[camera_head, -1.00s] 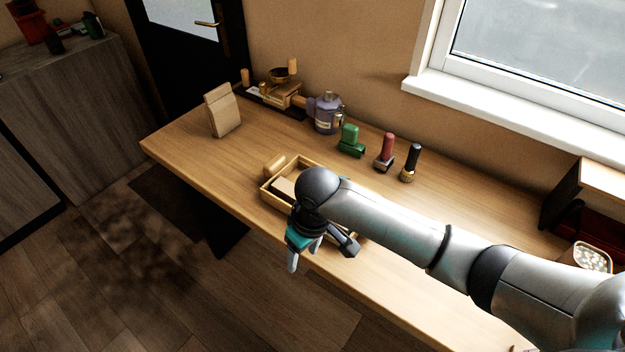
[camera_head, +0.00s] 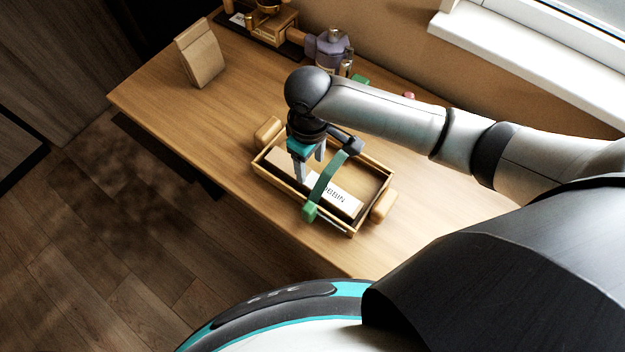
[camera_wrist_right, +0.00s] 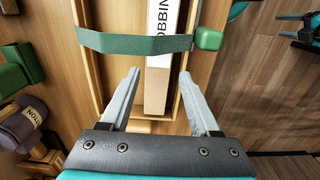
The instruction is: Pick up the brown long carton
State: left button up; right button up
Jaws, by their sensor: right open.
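The brown long carton (camera_head: 286,161) lies in a shallow wooden tray (camera_head: 366,165) on the table, with a white label whose letters are partly covered. In the right wrist view the carton (camera_wrist_right: 157,92) runs away from me, between and beyond my fingertips. My right gripper (camera_head: 309,169) is open and points down over the carton's near-left part. Its fingers (camera_wrist_right: 158,78) appear on either side of the carton in the wrist view; I cannot tell how deep they reach.
A green band (camera_head: 328,180) arches across the tray and carton, close beside my fingers. Wooden handles (camera_head: 382,207) stick out at the tray's ends. A paper bag (camera_head: 200,55) and a purple jug-like item (camera_head: 328,48) stand farther back.

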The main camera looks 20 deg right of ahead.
aim_at(312, 179)
notch_tip(312, 179, down, 3)
jog(key=shift+w+r, duration=0.1)
jog(key=shift+r, duration=0.1)
jog(key=shift+f, duration=0.45)
jog(key=f, duration=0.2)
jog(key=f+b, duration=0.1)
jog(key=f, duration=0.1)
jog(key=shift+s+d+f, duration=0.2)
jog(key=shift+f, duration=0.2)
pick_arm(q)
jog(key=shift+w+d+f, duration=0.1)
jog(key=shift+w+f, duration=0.4)
jog(key=shift+w, duration=0.4)
pick_arm(e)
jog(key=shift+c, duration=0.4)
jog(key=shift+c, duration=1.4)
pick_arm(q)
jog(key=shift+s, duration=0.2)
pick_arm(e)
grip_shut()
